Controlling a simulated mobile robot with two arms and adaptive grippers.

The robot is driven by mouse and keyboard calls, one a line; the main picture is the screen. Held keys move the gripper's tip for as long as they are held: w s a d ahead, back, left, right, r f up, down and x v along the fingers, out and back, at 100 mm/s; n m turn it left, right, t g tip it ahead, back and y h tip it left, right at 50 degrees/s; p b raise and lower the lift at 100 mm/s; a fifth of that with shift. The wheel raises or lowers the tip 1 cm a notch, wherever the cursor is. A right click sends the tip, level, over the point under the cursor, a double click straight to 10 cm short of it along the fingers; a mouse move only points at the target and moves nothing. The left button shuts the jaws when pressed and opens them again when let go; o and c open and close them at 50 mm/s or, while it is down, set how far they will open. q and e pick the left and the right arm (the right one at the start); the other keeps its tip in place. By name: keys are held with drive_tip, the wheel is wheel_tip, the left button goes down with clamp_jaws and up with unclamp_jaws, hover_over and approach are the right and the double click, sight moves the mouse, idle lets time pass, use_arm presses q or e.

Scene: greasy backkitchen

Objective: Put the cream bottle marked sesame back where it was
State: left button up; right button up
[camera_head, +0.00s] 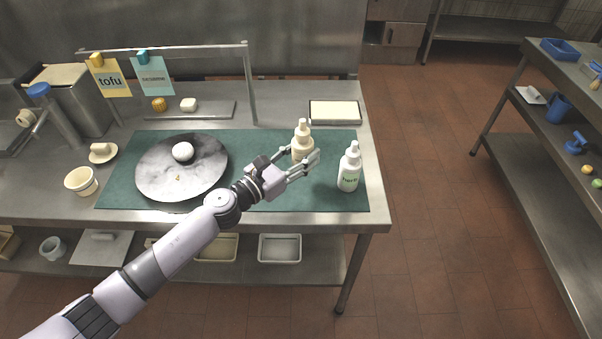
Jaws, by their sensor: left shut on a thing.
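The cream bottle (301,135) stands upright at the right part of the green mat (260,200), in the head view. My left gripper (298,154) has its fingers around the bottle's lower body and is shut on it. The fingers partly cover the bottle, and its label cannot be read. I cannot tell whether its base touches the mat or is slightly above it. A white bottle (349,170) with green lettering stands upright to the right, apart from the gripper. My right gripper is not in view.
A small white-topped tray (335,112) sits behind the bottles. A rail with tofu and another card (153,76) stands behind. The mat has free room in front of the bottles.

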use_arm(q)
drive_tip(key=shift+f+b, duration=0.75)
drive_tip(key=shift+f, duration=1.55)
drive_tip(key=shift+f+b, duration=0.25)
drive_tip(key=shift+b, duration=0.05)
drive_tip(key=o, duration=1.3)
drive_tip(key=shift+r+p, duration=0.25)
drive_tip(key=shift+p, duration=0.05)
drive_tip(key=b+v, duration=0.2)
drive_tip(key=v, duration=0.9)
drive_tip(key=shift+s+a+f, duration=0.1)
drive_tip(key=shift+a, duration=0.05)
drive_tip(key=shift+s+a, duration=0.25)
